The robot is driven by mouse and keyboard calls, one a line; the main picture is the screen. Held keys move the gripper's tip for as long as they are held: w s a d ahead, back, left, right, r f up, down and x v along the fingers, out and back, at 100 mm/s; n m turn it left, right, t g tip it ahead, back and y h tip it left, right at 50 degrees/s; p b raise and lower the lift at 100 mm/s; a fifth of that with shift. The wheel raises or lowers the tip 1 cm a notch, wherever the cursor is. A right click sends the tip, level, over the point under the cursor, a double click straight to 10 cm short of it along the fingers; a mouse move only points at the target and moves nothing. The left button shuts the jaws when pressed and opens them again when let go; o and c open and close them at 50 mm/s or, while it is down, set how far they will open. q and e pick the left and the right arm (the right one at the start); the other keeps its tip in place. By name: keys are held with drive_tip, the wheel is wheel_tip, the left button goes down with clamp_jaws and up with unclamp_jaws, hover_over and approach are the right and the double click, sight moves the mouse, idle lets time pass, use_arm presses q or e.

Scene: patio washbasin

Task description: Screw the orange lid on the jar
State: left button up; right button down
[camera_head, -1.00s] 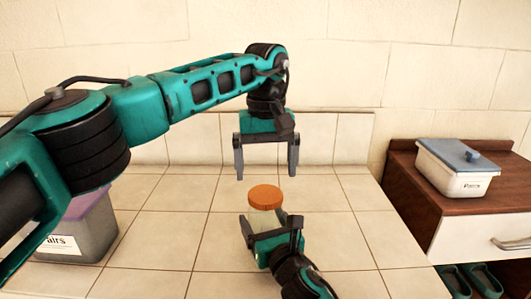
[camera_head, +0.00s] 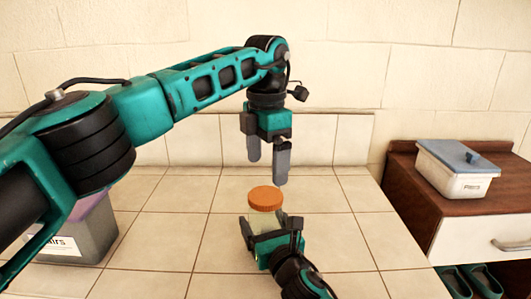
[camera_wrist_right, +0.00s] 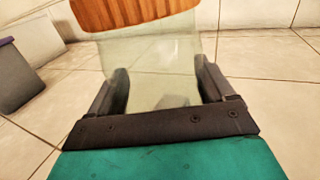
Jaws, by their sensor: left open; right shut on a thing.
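The jar (camera_head: 262,221) is pale, see-through glass and stands upright on the tiled counter. The orange lid (camera_head: 265,198) sits on top of the jar; I cannot tell how tightly it is seated. My right gripper (camera_head: 264,226) is shut on the jar's body from the front. In the right wrist view the jar (camera_wrist_right: 155,70) is between the two dark fingers, with the lid (camera_wrist_right: 130,12) at the top edge, partly cut off. My left gripper (camera_head: 268,165) is open and empty, pointing down above the lid and apart from it.
A grey box with a purple lid (camera_head: 85,235) stands at the left, partly behind my left arm. A white box with a blue lid (camera_head: 455,175) stands on the wooden cabinet (camera_head: 405,185) at the right. Tiles around the jar are clear.

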sight(265, 195)
use_arm(q)
drive_tip(key=n, duration=0.6)
drive_tip(key=shift+r, duration=0.2)
drive_tip(key=n, duration=0.5)
drive_tip(key=shift+r+n, duration=0.15)
drive_tip(key=shift+n, duration=0.15)
drive_tip(key=n, duration=0.5)
drive_tip(key=shift+r, duration=0.15)
drive_tip(key=n, duration=0.4)
drive_tip(key=shift+a+r+n, duration=0.1)
drive_tip(key=shift+n, duration=0.2)
drive_tip(key=shift+f, duration=4)
